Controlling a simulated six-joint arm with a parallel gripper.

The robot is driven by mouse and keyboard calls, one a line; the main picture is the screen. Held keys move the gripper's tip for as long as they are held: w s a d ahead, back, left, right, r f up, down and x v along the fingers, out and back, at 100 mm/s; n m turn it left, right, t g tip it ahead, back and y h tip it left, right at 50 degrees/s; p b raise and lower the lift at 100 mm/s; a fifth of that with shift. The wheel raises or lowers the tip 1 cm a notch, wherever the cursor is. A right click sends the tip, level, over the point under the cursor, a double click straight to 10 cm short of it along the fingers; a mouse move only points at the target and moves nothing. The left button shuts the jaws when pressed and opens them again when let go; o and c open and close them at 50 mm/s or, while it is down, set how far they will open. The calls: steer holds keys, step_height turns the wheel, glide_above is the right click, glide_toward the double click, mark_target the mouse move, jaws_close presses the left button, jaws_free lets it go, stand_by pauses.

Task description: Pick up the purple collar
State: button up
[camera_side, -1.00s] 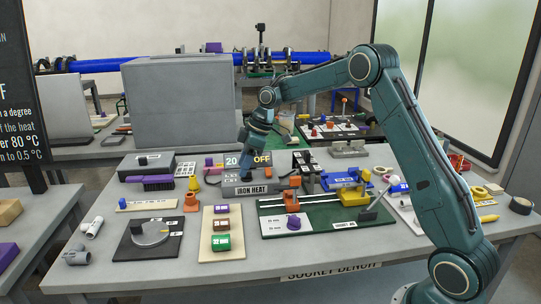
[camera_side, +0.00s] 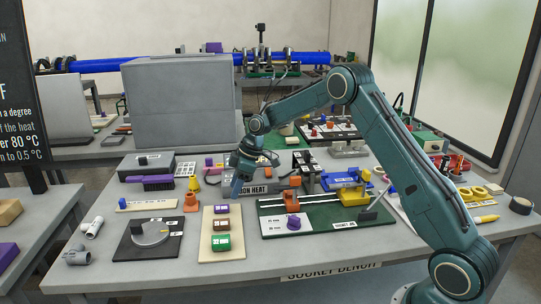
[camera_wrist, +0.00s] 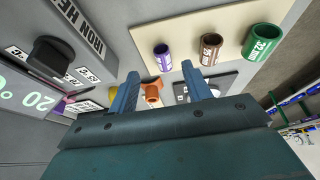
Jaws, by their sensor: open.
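The purple collar (camera_side: 221,210) sits at the far end of a cream board (camera_side: 206,235). It also shows in the wrist view as a small purple ring (camera_wrist: 162,57), its open end visible, ahead of the fingertips. My gripper (camera_side: 238,188) is just behind and above the collar's end of the board. In the wrist view its two blue fingers (camera_wrist: 160,82) are spread apart with nothing held between them. The collar stands apart from the fingers.
A brown collar (camera_side: 221,224) and a green collar (camera_side: 221,242) are in line with it on the same board. The iron heat panel (camera_side: 262,188) and an orange part (camera_side: 276,202) are right of my gripper. A black dial plate (camera_side: 135,240) lies left.

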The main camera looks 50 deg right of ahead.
mark_target(222, 209)
steer(key=shift+w+a+f, duration=0.15)
steer(key=shift+w+f, duration=0.05)
steer(key=shift+f, duration=0.4)
steer(key=shift+x, duration=2.6)
steer(key=shift+s+a, duration=0.1)
steer(key=shift+a, duration=0.05)
jaws_close()
